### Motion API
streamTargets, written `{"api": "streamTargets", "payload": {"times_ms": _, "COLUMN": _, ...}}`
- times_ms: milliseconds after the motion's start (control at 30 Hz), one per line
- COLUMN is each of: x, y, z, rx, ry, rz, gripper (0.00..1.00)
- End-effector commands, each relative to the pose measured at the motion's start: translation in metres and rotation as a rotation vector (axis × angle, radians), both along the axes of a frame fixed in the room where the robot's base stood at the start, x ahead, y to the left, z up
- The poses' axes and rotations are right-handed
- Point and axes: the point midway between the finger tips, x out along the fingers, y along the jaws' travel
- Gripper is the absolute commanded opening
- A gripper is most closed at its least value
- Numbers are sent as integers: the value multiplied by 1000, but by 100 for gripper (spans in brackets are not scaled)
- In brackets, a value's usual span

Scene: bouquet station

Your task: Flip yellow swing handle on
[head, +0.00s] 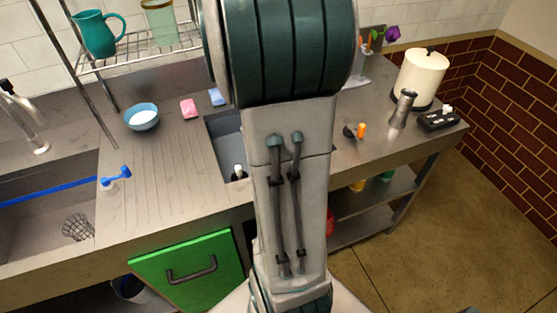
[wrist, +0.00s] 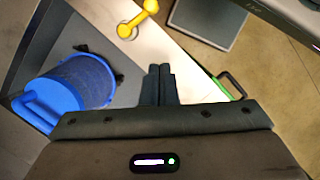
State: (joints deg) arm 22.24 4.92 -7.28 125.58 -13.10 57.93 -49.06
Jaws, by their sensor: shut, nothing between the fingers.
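The yellow swing handle (wrist: 140,20) shows at the top of the wrist view, on the pale counter strip beside a grey basin. It has a round hub at its lower left and an arm slanting up to the right, cut by the frame's top edge. My gripper (wrist: 158,68) is shut and empty, its two fingers pressed together below the handle in the picture and apart from it. In the head view my arm blocks the middle, and I cannot make out the yellow handle or my gripper there.
A blue mesh-sided container (wrist: 82,82) sits left of my fingers in the wrist view. A green cabinet door (head: 185,268) is below the counter. A bowl (head: 142,117) and sponges stand behind.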

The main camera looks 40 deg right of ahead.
Motion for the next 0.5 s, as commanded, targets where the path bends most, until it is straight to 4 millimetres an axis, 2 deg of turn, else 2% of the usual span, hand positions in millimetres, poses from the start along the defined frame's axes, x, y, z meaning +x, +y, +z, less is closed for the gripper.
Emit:
{"api": "streamTargets", "payload": {"times_ms": 100, "x": 4, "y": 3, "z": 17, "rx": -1, "ry": -2, "rz": 2, "gripper": 0}}
{"api": "streamTargets", "payload": {"times_ms": 200, "x": 6, "y": 3, "z": 25, "rx": -1, "ry": 0, "rz": 1, "gripper": 0}}
{"api": "streamTargets", "payload": {"times_ms": 500, "x": 5, "y": 3, "z": 29, "rx": 1, "ry": 1, "rz": -3, "gripper": 0}}
